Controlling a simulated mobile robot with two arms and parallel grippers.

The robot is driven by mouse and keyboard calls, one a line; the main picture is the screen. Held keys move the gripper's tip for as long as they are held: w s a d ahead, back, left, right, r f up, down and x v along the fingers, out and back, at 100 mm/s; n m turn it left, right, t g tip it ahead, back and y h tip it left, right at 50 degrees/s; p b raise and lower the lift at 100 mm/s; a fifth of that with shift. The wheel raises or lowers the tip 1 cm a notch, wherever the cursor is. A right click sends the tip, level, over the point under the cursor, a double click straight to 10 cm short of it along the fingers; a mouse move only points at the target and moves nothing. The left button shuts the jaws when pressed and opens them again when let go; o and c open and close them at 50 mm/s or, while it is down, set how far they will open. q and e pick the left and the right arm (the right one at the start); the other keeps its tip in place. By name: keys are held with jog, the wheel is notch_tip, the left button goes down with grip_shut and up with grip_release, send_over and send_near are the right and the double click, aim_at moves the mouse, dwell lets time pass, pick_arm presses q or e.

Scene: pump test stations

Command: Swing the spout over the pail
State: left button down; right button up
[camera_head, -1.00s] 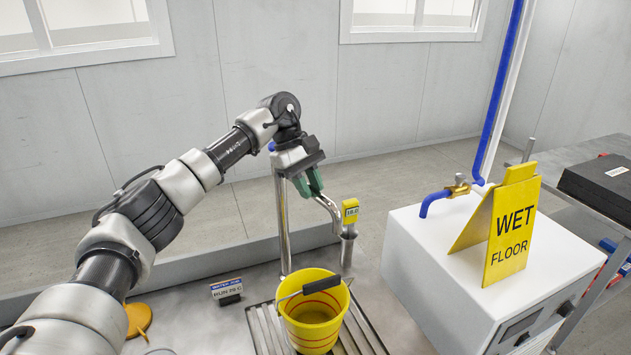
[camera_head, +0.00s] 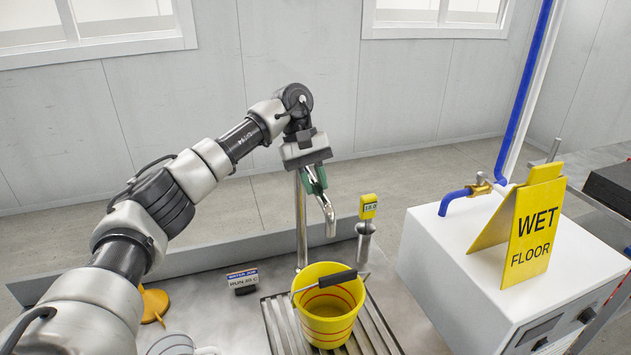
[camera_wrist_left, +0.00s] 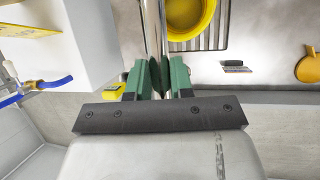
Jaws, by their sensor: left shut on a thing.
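The metal spout (camera_head: 328,214) curves down from the top of an upright pipe (camera_head: 302,225). Its outlet hangs above the far rim of the yellow pail (camera_head: 330,318), seen from the head; its exact place over the opening is hard to tell. The pail has red bands and a dark handle grip, and stands on a slatted grate. My left gripper (camera_head: 314,182), with green fingers, is shut on the spout near the pipe top. In the left wrist view the green fingers (camera_wrist_left: 158,80) close around the metal tube, and the pail (camera_wrist_left: 190,18) shows beside it. My right gripper is not in view.
A yellow-tagged metal post (camera_head: 365,235) stands right of the spout. A white box (camera_head: 480,275) carries a yellow wet floor sign (camera_head: 535,232) and a blue pipe with a valve.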

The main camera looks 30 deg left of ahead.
pick_arm(q)
jog(key=c, duration=1)
grip_release()
jog(key=shift+s+a, duration=0.1)
jog(key=shift+a, duration=0.1)
jog(key=shift+r, duration=0.3)
jog(key=v, duration=1)
jog(key=shift+p, duration=0.35)
jog(key=shift+a+r, duration=0.1)
